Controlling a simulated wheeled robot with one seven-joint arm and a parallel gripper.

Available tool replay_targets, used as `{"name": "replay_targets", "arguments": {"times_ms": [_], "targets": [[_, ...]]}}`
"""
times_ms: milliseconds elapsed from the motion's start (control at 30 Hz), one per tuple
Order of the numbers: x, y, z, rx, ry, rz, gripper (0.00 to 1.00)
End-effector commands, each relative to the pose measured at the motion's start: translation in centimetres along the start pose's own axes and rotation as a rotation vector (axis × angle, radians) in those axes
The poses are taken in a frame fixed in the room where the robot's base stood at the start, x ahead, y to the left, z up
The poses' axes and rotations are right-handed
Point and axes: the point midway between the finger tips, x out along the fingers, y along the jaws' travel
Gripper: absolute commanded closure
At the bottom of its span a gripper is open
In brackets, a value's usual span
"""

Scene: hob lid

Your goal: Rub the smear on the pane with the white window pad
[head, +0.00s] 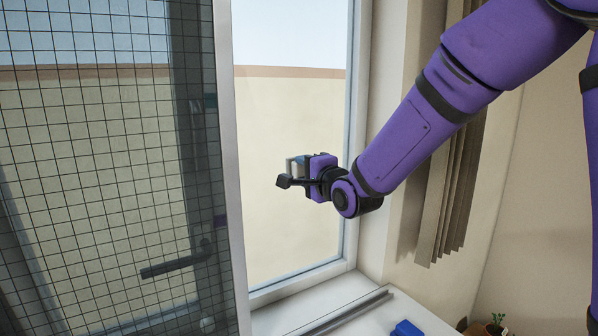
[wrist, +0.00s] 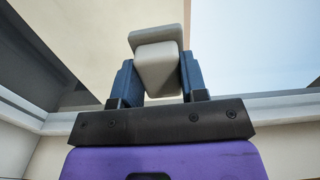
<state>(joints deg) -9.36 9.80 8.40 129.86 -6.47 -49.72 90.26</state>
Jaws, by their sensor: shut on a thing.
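My gripper (head: 298,170) is in front of the window pane (head: 290,110) in the head view. In the wrist view its two blue fingers (wrist: 156,84) are shut on the white window pad (wrist: 158,62), a pale grey-white block that sticks out beyond the fingertips. Only a small pale part of the pad (head: 291,166) shows in the head view. I cannot tell whether the pad touches the glass. I cannot make out a smear on the pane in either view.
A meshed window sash (head: 90,180) with a dark handle (head: 175,266) stands at the left. A pleated beige curtain (head: 450,195) hangs at the right. A blue object (head: 407,328) lies on the sill (head: 340,300), near a metal rail. A plant (head: 495,325) is at lower right.

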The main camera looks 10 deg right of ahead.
Motion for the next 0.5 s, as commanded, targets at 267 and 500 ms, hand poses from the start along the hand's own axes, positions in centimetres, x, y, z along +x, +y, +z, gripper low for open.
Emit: {"name": "replay_targets", "arguments": {"times_ms": [267, 500], "targets": [[-0.1, 0.1, -2.1, 0.000, 0.002, 0.000, 0.86], [-0.1, 0.1, -2.7, -0.001, -0.001, 0.001, 0.86]]}}
